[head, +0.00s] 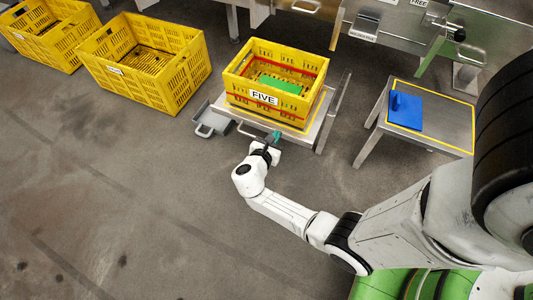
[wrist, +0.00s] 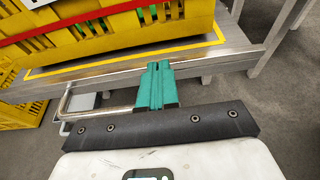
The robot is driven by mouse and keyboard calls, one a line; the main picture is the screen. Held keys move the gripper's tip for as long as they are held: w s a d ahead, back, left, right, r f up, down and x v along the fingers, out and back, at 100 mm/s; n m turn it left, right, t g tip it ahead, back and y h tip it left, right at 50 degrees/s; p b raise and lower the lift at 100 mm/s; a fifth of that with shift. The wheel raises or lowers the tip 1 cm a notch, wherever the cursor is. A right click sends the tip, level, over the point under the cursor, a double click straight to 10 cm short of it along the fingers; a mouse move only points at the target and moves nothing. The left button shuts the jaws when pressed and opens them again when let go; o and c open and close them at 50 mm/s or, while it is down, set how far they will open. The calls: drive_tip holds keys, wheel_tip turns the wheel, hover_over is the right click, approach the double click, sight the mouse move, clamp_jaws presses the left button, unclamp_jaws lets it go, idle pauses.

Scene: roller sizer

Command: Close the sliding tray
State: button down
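The sliding tray (head: 313,127) is a metal platform with a yellow-lined top, jutting out from the machine. A yellow crate (head: 285,113) labelled FIVE stands on it. The tray's front edge (wrist: 215,57) runs across the wrist view. A thin bar handle (wrist: 100,113) sticks out along its front, left of my fingers; its right end is hidden behind them. My gripper (head: 276,136) is at the tray's front. In the wrist view its teal fingers (wrist: 158,72) are together, close to the tray edge and handle; I cannot tell whether they touch or hold the bar.
A grey pan with a handle (head: 211,121) lies left of the tray. Two empty yellow crates (head: 147,62) (head: 45,35) stand at the upper left. A metal side table (head: 445,135) with a blue item (head: 405,110) is to the right. The floor in front is clear.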

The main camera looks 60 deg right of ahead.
sight(284, 117)
drive_tip(key=d+b, duration=0.2)
drive_tip(key=d, duration=0.3)
drive_tip(key=d+b, duration=0.2)
drive_tip(key=d, duration=0.4)
drive_tip(key=d+b, duration=0.1)
drive_tip(key=d, duration=0.5)
drive_tip(key=shift+w+d+f+b, duration=0.15)
drive_tip(key=shift+w+b, duration=0.1)
drive_tip(key=shift+b, duration=0.15)
drive_tip(key=shift+d, duration=0.55)
drive_tip(key=shift+w, duration=0.1)
drive_tip(key=shift+d+r, duration=0.1)
drive_tip(key=shift+r, duration=0.1)
drive_tip(key=shift+a, duration=0.25)
drive_tip(key=p+v, duration=0.2)
drive_tip(key=v, duration=0.2)
drive_tip(key=p+v, duration=0.2)
drive_tip(key=v, duration=0.3)
drive_tip(key=f+p+v, duration=0.1)
drive_tip(key=v, duration=0.3)
drive_tip(key=shift+a+p, duration=0.4)
drive_tip(key=shift+a, duration=0.1)
